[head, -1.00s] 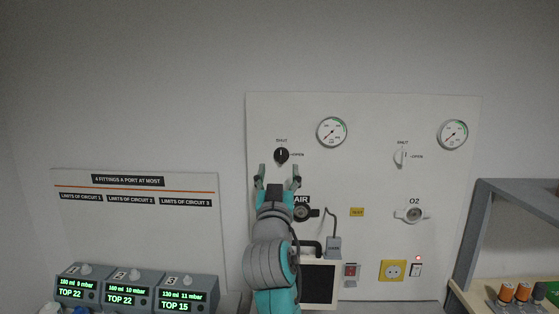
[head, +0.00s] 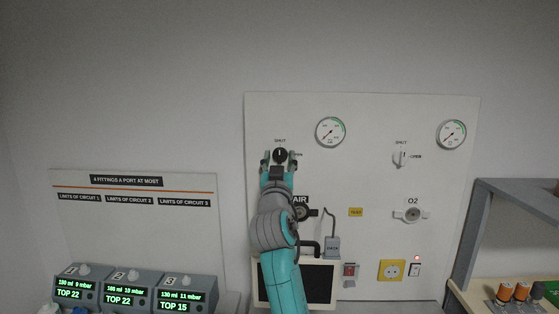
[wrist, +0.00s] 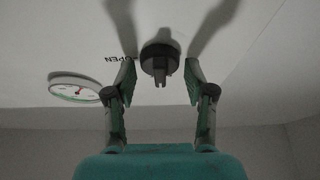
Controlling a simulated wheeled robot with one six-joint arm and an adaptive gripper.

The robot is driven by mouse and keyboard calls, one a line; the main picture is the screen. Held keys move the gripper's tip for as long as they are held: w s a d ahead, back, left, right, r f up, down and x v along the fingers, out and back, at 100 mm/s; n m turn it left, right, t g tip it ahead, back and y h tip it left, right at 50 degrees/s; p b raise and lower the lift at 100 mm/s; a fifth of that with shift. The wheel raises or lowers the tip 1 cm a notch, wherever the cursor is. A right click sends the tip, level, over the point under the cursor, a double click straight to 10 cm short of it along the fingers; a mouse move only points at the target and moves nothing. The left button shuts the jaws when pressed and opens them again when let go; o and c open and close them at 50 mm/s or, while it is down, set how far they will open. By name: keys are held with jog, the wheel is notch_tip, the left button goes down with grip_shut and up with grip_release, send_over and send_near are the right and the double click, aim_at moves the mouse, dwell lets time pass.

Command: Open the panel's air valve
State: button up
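The air valve is a black round knob (head: 280,155) on the white panel, with SHUT printed above it and the OPEN label at its right mostly covered by my gripper. In the wrist view the dark knob (wrist: 160,60) with its ridge stands between my fingertips. My gripper (head: 278,158) is open, with one finger on each side of the knob. In the wrist view the fingers (wrist: 160,82) show gaps on both sides and do not touch it. The knob's ridge looks upright, in line with the SHUT mark.
A white O2 valve knob (head: 399,158) is to the right. Two gauges (head: 330,131) (head: 451,134) sit above. The AIR port (head: 302,213) and O2 port (head: 411,214) are below. A shelf (head: 480,240) stands at the right. Ventilators (head: 135,291) stand lower left.

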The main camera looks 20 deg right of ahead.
jog(key=c, duration=0.6)
jog(key=shift+c, duration=0.2)
jog(key=shift+m+h, duration=0.3)
jog(key=shift+m, duration=0.4)
jog(key=m+g+h, duration=0.1)
jog(key=m, duration=0.1)
jog(key=m+g+h, duration=0.1)
jog(key=m, duration=0.2)
jog(key=shift+a+m+h, duration=0.15)
jog(key=shift+m+h, duration=0.15)
jog(key=shift+h, duration=0.1)
jog(key=m+g, duration=0.1)
jog(key=m, duration=0.2)
jog(key=m+g+h, duration=0.1)
jog(key=m, duration=0.2)
jog(key=shift+r+h, duration=0.1)
jog(key=shift+h, duration=0.2)
jog(key=m+g, duration=0.2)
jog(key=m, duration=0.3)
jog(key=shift+r+m+g, duration=0.1)
jog(key=shift+m+g, duration=0.7)
jog(key=shift+m, duration=1.3)
